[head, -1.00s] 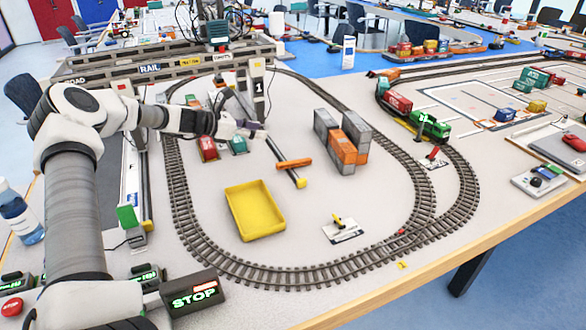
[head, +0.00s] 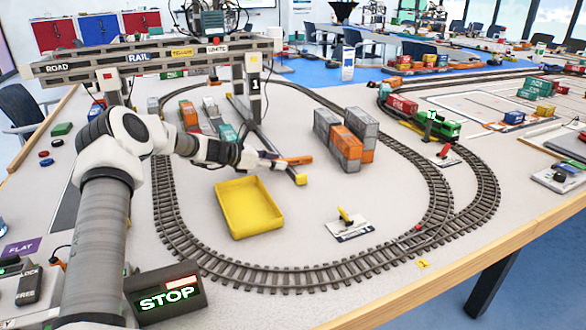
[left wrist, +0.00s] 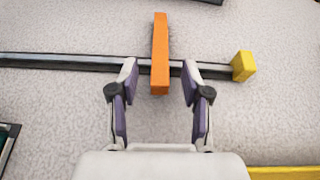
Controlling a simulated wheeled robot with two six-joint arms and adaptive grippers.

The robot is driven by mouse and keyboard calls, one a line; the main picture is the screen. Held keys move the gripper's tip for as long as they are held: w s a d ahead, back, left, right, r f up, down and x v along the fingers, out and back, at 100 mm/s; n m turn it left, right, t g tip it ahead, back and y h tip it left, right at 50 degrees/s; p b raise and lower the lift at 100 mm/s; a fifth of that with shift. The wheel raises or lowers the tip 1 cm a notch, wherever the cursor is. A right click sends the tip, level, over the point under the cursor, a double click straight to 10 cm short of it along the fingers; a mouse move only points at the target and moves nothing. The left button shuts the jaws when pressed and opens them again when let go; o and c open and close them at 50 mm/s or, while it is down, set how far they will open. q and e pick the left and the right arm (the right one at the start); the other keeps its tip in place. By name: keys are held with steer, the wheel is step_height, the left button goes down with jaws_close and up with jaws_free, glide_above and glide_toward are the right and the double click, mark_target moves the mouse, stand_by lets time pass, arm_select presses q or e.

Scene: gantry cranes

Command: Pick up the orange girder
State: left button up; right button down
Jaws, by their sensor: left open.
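The orange girder (left wrist: 160,58) lies across a dark rail with a yellow end block (left wrist: 244,66) in the left wrist view. In the head view the girder (head: 299,160) shows just past my left gripper (head: 279,163). In the left wrist view my left gripper (left wrist: 160,85) is open, with one finger on each side of the girder's near end. The girder is between the fingertips and neither finger visibly touches it. My right gripper is not in view.
A yellow tray (head: 232,232) stands on the table in front of the girder. Stacked grey and orange containers (head: 345,141) stand to the right. An oval track (head: 172,220) rings this area, and the gantry crane (head: 150,59) stands behind.

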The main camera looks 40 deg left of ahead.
arm_select(q)
steer(key=shift+w+d+f, duration=0.15)
steer(key=shift+w+f, duration=0.1)
steer(key=shift+w, duration=0.15)
steer(key=shift+s+r, duration=0.1)
steer(key=shift+r, duration=0.05)
jaws_close()
